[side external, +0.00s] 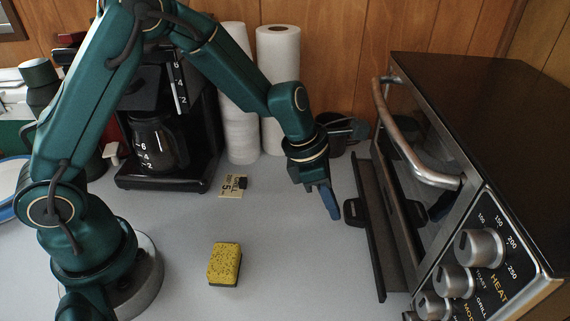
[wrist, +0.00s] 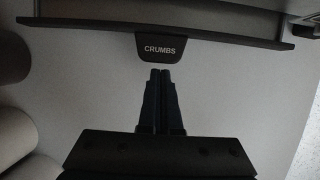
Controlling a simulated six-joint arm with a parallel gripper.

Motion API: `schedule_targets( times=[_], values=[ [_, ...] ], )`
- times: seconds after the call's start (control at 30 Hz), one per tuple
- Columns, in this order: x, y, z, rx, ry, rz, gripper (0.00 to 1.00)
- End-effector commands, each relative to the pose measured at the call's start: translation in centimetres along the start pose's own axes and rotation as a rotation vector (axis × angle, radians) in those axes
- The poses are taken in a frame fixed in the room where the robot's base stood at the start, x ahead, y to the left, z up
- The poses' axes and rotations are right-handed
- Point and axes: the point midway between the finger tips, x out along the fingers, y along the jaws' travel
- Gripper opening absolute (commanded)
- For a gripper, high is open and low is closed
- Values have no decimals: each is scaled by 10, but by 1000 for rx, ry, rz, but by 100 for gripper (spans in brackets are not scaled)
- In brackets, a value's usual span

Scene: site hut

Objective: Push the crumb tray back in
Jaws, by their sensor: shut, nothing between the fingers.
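The dark crumb tray (side external: 370,230) sticks out from under the front of the toaster oven (side external: 479,150), low over the counter. Its front edge also spans the top of the wrist view (wrist: 215,42), with a black tab labelled CRUMBS (wrist: 160,48) at its middle. My gripper (side external: 331,213) is shut and empty, pointing down just left of the tab in the side view. In the wrist view my shut fingertips (wrist: 161,72) are lined up with the tab, right by its lower edge. I cannot tell whether they touch it. The tray's back part is hidden under the oven.
A yellow sponge (side external: 225,262) and a small card (side external: 233,186) lie on the counter. A coffee maker (side external: 160,130) and paper rolls (side external: 279,85) stand at the back. A dark container (side external: 336,140) stands behind my gripper.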

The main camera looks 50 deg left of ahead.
Motion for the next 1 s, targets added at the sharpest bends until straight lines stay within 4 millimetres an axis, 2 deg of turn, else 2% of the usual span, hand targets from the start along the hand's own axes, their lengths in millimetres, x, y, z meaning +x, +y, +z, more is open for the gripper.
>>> schedule_targets(
  times=[0.27, 0.7, 1.0],
  values=[
    [0, 0, 1, 1, -1, -1, 0],
    [15, -1, 40, 4, -6, -5, 0],
    [17, -1, 46, 2, -7, 0, 0]
  ],
)
